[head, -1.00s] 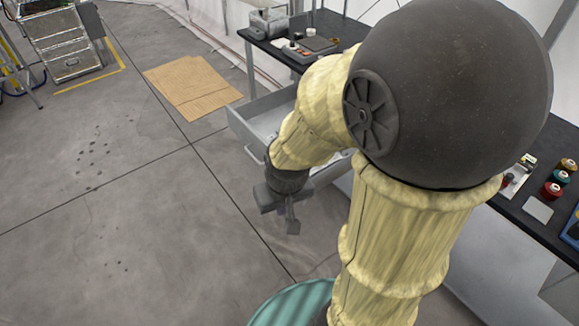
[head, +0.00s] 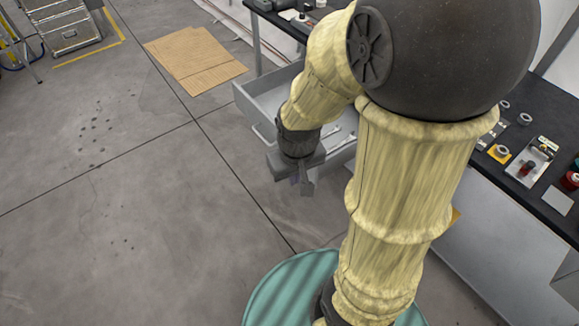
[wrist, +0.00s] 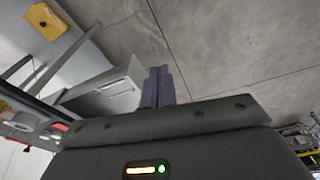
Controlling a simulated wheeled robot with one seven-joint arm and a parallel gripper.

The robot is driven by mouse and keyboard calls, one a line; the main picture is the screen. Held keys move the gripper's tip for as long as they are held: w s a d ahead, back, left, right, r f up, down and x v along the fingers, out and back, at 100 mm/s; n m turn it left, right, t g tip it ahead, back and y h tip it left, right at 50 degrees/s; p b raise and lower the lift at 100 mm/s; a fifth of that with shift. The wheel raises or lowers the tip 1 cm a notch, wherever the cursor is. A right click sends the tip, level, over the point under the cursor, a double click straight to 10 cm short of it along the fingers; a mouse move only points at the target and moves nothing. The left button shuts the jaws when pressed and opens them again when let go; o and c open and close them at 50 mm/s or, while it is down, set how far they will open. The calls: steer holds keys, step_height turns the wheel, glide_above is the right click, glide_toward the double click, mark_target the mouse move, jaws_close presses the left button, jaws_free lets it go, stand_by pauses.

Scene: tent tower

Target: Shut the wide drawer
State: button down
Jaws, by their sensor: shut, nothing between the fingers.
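The wide drawer (head: 252,104) is a grey metal box standing pulled out from under the dark workbench, with a bar handle (head: 262,135) on its front. Silver tools show inside it; my arm hides part of it. My gripper (head: 305,188) is shut and empty, pointing down near the drawer's front, on the nearer side in the head view. In the wrist view the shut fingers (wrist: 158,86) appear beside the open drawer (wrist: 112,92). I cannot tell whether they touch it.
The dark workbench (head: 535,195) carries spools and small parts. A flat brown cardboard sheet (head: 195,62) lies on the floor beyond the drawer. The grey floor left of the drawer is clear.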

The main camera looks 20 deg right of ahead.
steer(key=w+f+n+g+h+b, duration=0.25)
steer(key=w+f+n+h, duration=0.2)
steer(key=f, duration=0.45)
steer(key=w+f+n+g+h+b, duration=0.2)
steer(key=w+f+n+h+b, duration=0.15)
steer(key=f+n, duration=0.35)
steer(key=w+a+f+n+t+h+b, duration=0.3)
steer(key=w+a+f+n+t+h, duration=0.4)
steer(key=w+f+n+t+h, duration=0.1)
step_height(320, 180, down, 2)
steer(key=shift+w+a+n+h, duration=0.15)
steer(key=shift+w+n+h, duration=0.3)
steer(key=shift+w+h, duration=0.05)
steer(key=p+x, duration=0.2)
steer(key=x, duration=1.2)
steer(key=shift+w, duration=0.15)
